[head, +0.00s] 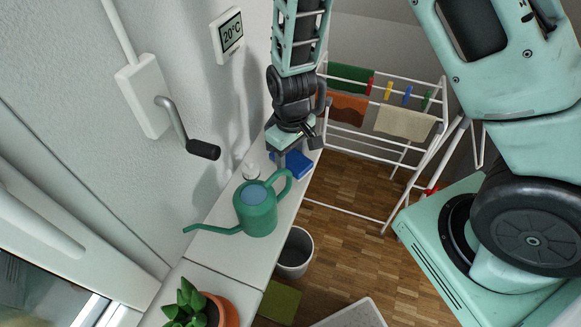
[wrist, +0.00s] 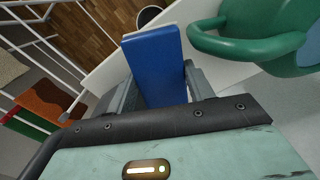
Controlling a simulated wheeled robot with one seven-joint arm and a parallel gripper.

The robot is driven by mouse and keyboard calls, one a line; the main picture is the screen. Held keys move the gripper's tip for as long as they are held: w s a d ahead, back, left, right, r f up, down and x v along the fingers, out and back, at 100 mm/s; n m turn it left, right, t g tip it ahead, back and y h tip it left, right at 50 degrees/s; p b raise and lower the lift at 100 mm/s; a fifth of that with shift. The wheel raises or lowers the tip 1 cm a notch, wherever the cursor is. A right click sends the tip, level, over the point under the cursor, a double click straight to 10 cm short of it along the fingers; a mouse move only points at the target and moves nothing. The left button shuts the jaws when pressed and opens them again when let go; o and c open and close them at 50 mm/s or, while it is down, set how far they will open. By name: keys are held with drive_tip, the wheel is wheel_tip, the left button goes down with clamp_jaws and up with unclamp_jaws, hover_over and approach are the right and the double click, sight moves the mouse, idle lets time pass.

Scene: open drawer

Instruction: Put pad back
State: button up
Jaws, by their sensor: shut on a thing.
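The pad is a blue block. In the head view the blue pad (head: 295,164) shows below my gripper (head: 290,150), at the far end of the white sill. In the wrist view the pad (wrist: 155,62) sits between my fingers (wrist: 158,88), and my gripper is shut on it. The pad's lower end is hidden by the gripper body in the wrist view. Whether the pad touches the sill (head: 213,248) cannot be told.
A green watering can (head: 258,212) stands on the sill close to the pad. A potted plant (head: 200,308) is nearer. A drying rack (head: 385,105) with cloths stands beyond. A grey bin (head: 295,252) is on the wooden floor. A crank handle (head: 190,135) juts from the wall.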

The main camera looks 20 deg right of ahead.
sight(291, 158)
drive_tip(key=shift+f+p, duration=0.75)
drive_tip(key=shift+f, duration=2.4)
drive_tip(key=o, duration=0.9)
drive_tip(key=shift+f, duration=0.1)
wheel_tip(291, 158, up, 12)
drive_tip(key=b, duration=0.3)
drive_tip(key=s+a+r+n, duration=0.1)
drive_tip(key=s+a+r, duration=0.1)
drive_tip(key=s+r, duration=0.2)
drive_tip(key=s+a+r+n, duration=0.1)
drive_tip(key=s+a+r, duration=0.1)
drive_tip(key=s+r, duration=0.3)
drive_tip(key=s+a+r+n, duration=0.1)
drive_tip(key=s+r, duration=0.3)
drive_tip(key=s, duration=0.7)
drive_tip(key=shift+a+r+y, duration=0.25)
drive_tip(key=shift+a+y, duration=0.05)
drive_tip(key=shift+a, duration=0.35)
